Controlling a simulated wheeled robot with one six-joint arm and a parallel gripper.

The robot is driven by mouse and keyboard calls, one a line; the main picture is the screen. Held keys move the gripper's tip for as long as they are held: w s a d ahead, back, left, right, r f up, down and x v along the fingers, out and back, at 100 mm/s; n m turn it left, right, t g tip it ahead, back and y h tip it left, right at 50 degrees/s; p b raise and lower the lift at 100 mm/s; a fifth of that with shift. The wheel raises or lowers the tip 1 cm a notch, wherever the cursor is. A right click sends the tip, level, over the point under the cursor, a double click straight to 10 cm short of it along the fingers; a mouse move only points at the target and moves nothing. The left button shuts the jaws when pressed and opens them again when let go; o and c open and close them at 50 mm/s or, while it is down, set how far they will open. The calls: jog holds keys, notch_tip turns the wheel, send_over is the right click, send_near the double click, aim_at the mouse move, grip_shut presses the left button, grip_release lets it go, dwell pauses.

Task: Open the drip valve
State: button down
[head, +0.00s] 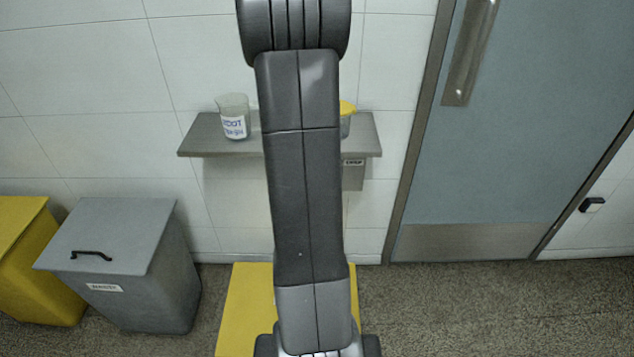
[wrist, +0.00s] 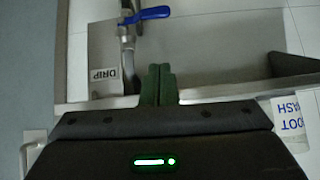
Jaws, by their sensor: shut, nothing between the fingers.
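In the wrist view, the drip valve has a blue lever (wrist: 146,14) on a metal pipe (wrist: 127,50). The lever lies roughly crosswise to the pipe, pointing right. A label reading DRIP (wrist: 104,75), upside down, sits left of the pipe. My gripper (wrist: 158,70) has its green fingers together with nothing between them. In the head view my arm covers the middle, and neither the lever nor my fingers show.
A grey wall shelf (head: 210,145) holds a labelled beaker (head: 233,115) and a yellow-lidded container (head: 347,107), partly hidden by my arm. The beaker also shows in the wrist view (wrist: 291,122). Grey (head: 135,240) and yellow (head: 30,230) bins stand left; a door (head: 535,110) is right.

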jog(key=w+f+b, duration=0.5)
jog(key=f, duration=0.4)
jog(key=shift+w+a+f, duration=0.25)
jog(key=shift+p, duration=0.7)
